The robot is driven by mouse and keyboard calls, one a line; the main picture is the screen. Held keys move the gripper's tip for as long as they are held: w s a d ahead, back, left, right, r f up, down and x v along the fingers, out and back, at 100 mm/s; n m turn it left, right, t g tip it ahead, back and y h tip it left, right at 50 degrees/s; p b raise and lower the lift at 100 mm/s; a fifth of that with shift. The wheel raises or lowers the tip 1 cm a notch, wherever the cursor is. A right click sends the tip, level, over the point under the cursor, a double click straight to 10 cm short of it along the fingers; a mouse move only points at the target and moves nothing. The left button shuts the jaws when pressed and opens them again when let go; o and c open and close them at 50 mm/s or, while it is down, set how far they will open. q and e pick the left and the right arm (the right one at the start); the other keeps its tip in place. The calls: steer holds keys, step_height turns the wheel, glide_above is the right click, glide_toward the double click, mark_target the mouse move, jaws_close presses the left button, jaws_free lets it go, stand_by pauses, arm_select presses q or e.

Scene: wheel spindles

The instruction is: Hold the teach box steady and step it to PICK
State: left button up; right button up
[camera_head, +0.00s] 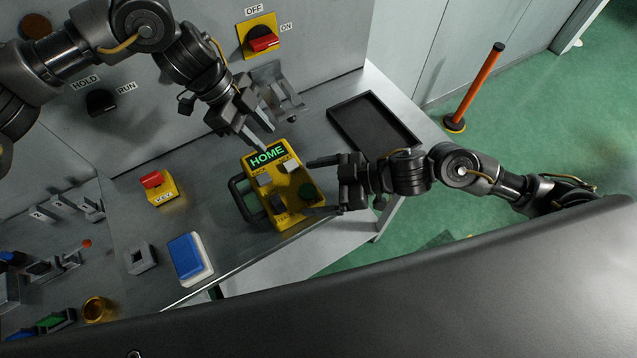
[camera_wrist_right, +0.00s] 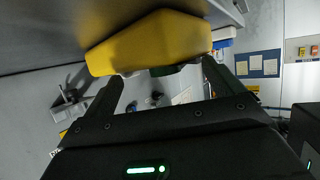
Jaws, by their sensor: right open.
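The yellow teach box (camera_head: 285,207) lies on the grey bench, its lit display (camera_head: 267,156) reading HOME in green. Its face carries pale and dark buttons and a green round button (camera_head: 307,191). A black handle loop (camera_head: 243,197) is on its left side. My right gripper (camera_head: 314,187) is open at the box's right side, one finger near the upper edge and one near the lower. In the right wrist view the yellow box (camera_wrist_right: 150,42) lies just beyond the parted fingers. My left gripper (camera_head: 265,146) hangs close above the display end; its finger gap is unclear.
A grey bracket (camera_head: 288,103) is on the wall behind. An empty black tray (camera_head: 374,127) lies to the right. The bench's front edge is close to the box.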

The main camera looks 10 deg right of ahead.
jaws_close()
stand_by(0.3)
stand_by(0.3)
steer(key=c, duration=1.7)
jaws_free()
steer(key=o, duration=0.4)
steer(key=shift+o, duration=0.2)
